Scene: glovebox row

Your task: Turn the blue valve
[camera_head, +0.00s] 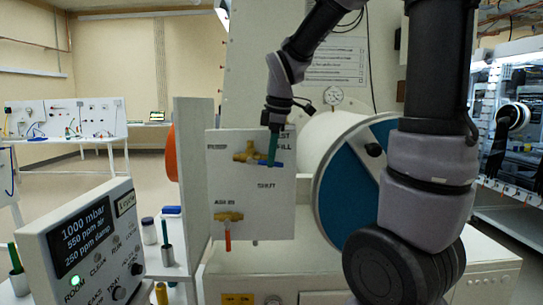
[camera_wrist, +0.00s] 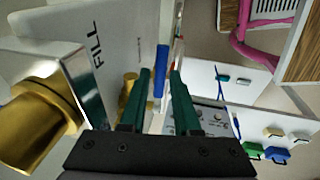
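The valve panel (camera_head: 250,215) is a pale upright board. Its upper brass valve (camera_head: 247,155) has a blue lever (camera_head: 277,164) pointing right, above the word SHUT. My gripper (camera_head: 274,147) points down at that lever, its green fingers over it. In the wrist view, the fingers (camera_wrist: 160,73) are apart, with the blue lever (camera_wrist: 161,60) showing in the gap between them. Whether either finger touches the lever cannot be told. The lower brass valve (camera_head: 229,216) has a red handle (camera_head: 228,236) hanging down. A large brass fitting (camera_wrist: 38,120) fills the left of the wrist view.
A round blue-faced door (camera_head: 337,190) stands right of the panel, behind my arm. A display box (camera_head: 90,245) stands front left, and an upright white post (camera_head: 192,180) borders the panel's left. Open floor lies at the far left.

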